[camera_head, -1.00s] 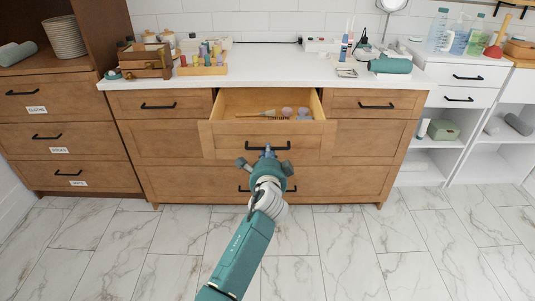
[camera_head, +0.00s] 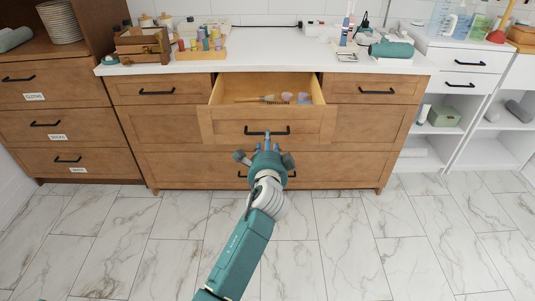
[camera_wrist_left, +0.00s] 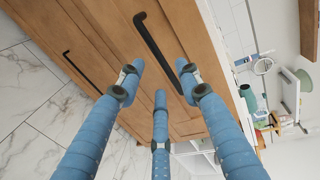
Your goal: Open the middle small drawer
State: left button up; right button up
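The middle small drawer (camera_head: 222,125) is pulled out of the wooden cabinet. Its inside shows, with several brushes (camera_head: 285,98) lying in it. Its black bar handle (camera_head: 267,133) is on the front; a black handle also shows close up in the left wrist view (camera_wrist_left: 158,50). My left gripper (camera_head: 267,148) is just below and in front of this handle in the head view. In the left wrist view its three blue fingers (camera_wrist_left: 159,75) are spread, with nothing held between them, and the handle appears beyond the tips. My right gripper is not in view.
Closed small drawers flank it at left (camera_head: 157,92) and right (camera_head: 375,90). A wide drawer (camera_head: 200,168) lies below, its handle partly hidden by my gripper. The white countertop (camera_head: 270,54) holds boxes and bottles. The marble floor (camera_head: 340,240) in front is clear.

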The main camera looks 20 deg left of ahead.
pick_arm(q)
jog(key=v, duration=0.7)
jog(key=shift+s, duration=0.4)
jog(key=shift+d+r, duration=0.1)
